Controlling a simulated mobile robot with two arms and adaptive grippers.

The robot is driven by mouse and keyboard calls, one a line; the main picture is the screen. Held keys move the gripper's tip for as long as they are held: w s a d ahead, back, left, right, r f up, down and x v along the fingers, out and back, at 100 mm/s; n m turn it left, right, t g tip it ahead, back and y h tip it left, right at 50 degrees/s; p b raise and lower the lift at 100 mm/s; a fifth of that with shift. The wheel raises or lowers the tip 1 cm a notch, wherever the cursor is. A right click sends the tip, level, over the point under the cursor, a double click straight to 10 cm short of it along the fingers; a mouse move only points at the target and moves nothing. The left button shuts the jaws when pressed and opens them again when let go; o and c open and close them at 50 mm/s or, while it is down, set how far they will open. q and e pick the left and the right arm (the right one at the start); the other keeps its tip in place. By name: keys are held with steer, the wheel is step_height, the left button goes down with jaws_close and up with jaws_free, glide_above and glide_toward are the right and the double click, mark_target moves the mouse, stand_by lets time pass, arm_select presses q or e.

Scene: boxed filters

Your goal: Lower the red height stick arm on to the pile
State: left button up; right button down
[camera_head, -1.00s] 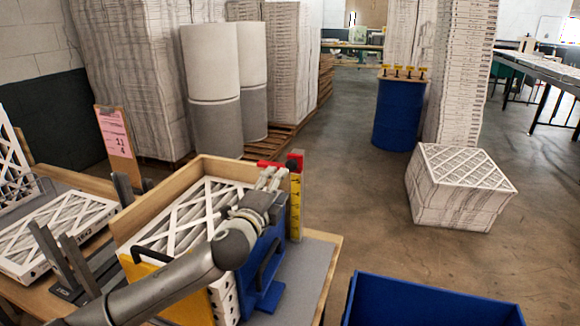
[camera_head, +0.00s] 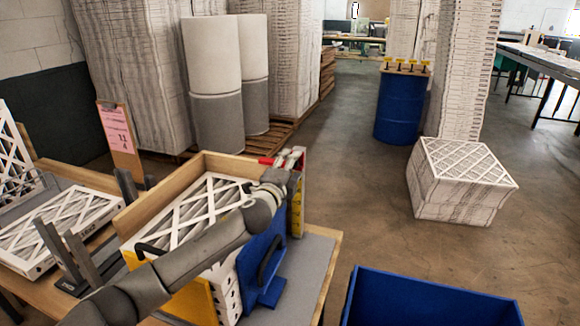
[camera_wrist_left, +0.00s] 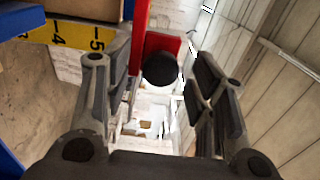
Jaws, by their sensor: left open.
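The height stick (camera_head: 297,212) stands upright at the right back of the wooden box, a yellow scale with black marks. Its red arm (camera_head: 266,161) reaches left over the box's back edge. In the left wrist view the scale (camera_wrist_left: 75,34) shows 4 and 5, and the red slider (camera_wrist_left: 158,42) carries a black round knob (camera_wrist_left: 160,70). My left gripper (camera_head: 290,158) is at the stick's top. It is open, with one finger on each side of the knob, not visibly closed on it. The pile of white-framed filters (camera_head: 195,205) lies in the box, partly behind my arm. My right gripper is out of view.
The wooden box (camera_head: 215,164) has a blue end plate (camera_head: 262,270) and a yellow one (camera_head: 188,303), both with black handles. Grey uprights (camera_head: 62,258) and another filter (camera_head: 60,225) are at left. A blue bin (camera_head: 430,300) stands lower right.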

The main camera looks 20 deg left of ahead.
arm_select(q)
jaws_close()
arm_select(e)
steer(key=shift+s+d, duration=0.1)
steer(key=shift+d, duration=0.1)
arm_select(q)
steer(key=shift+f, duration=0.1)
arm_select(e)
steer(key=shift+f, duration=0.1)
